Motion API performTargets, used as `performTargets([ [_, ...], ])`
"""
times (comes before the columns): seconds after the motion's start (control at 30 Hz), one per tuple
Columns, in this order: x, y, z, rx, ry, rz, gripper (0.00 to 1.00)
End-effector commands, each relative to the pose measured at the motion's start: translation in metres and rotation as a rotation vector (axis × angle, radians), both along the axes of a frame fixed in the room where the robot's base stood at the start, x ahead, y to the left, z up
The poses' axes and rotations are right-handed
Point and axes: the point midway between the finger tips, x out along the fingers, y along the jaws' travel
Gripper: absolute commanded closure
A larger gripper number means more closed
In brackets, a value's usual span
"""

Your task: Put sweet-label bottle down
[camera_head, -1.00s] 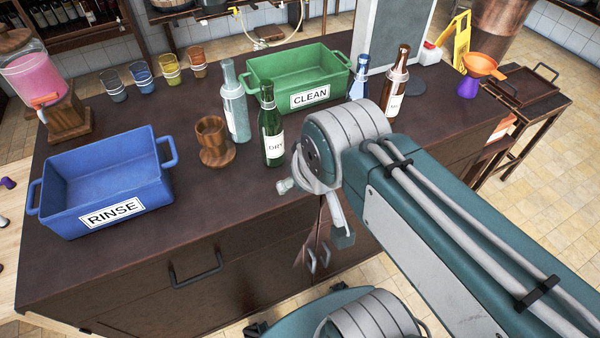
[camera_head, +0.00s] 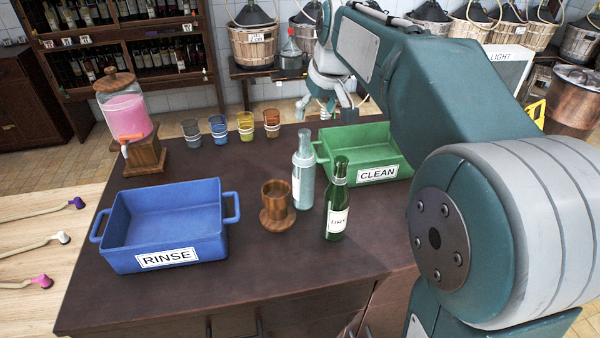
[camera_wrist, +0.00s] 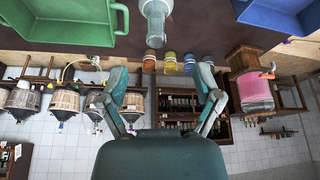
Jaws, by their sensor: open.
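No label reading "sweet" is legible. A pale clear bottle (camera_head: 303,172) stands upright on the dark counter, its label turned mostly away; it also shows upside down in the wrist view (camera_wrist: 155,20). A green bottle (camera_head: 337,205) labelled DRY stands just right of it. My gripper (camera_head: 327,106) is above the counter's back edge, behind the clear bottle and apart from it. In the wrist view my gripper (camera_wrist: 162,72) has its fingers spread, with nothing held between them. Any bottles right of the CLEAN basin are hidden by my arm.
A blue RINSE basin (camera_head: 115,232) stands at left, a green CLEAN basin (camera_head: 408,166) behind the green bottle. A wooden cup-shaped holder (camera_head: 275,212) is left of the clear bottle. Several small cups (camera_head: 246,126) and a pink dispenser (camera_head: 127,112) stand behind. The counter's front middle is clear.

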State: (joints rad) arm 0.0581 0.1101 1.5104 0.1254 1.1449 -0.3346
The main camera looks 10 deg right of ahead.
Motion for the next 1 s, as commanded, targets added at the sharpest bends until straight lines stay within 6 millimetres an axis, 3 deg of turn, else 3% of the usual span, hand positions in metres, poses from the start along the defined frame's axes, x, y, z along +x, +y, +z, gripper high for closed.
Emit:
performTargets([
  [0.23, 0.019, -0.001, -0.006, 0.001, 0.004, 0.018, 0.17],
  [0.5, 0.035, 0.003, -0.045, 0.001, 0.005, 0.017, 0.17],
  [0.67, 0.039, 0.004, -0.056, 0.001, 0.003, 0.017, 0.17],
  [1.0, 0.060, 0.007, -0.096, 0.001, 0.003, 0.016, 0.17],
])
